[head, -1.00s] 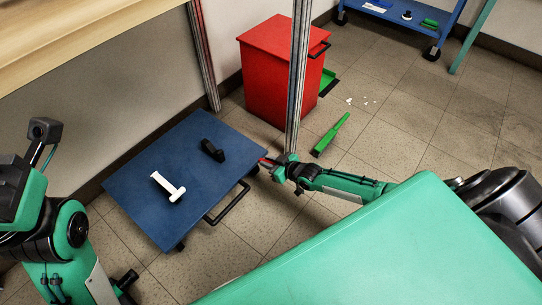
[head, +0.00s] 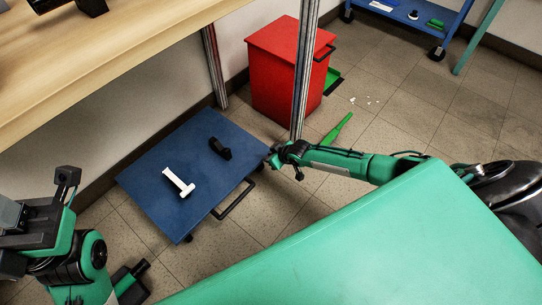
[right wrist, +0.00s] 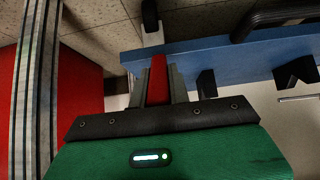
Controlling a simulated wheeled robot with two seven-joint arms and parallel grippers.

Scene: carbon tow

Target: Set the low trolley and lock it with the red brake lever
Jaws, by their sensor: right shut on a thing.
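The low trolley (head: 170,155) is a blue flat deck on casters, on the floor beside the workbench. It has a black bar handle (head: 235,200) on its near right edge. The red brake lever (right wrist: 157,80) shows in the right wrist view, between my right fingers, beside the blue deck edge. My right gripper (head: 272,160) is at the deck's right corner and shut on the lever; in the head view it covers the lever. My left arm is at the lower left; its fingertips do not show.
On the deck lie a white T-shaped part (head: 179,183) and a black block (head: 220,149). A red cabinet (head: 280,80) and a metal post (head: 303,70) stand behind my right gripper. A green brush (head: 338,128) lies on the floor. The wooden workbench (head: 120,50) overhangs at upper left.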

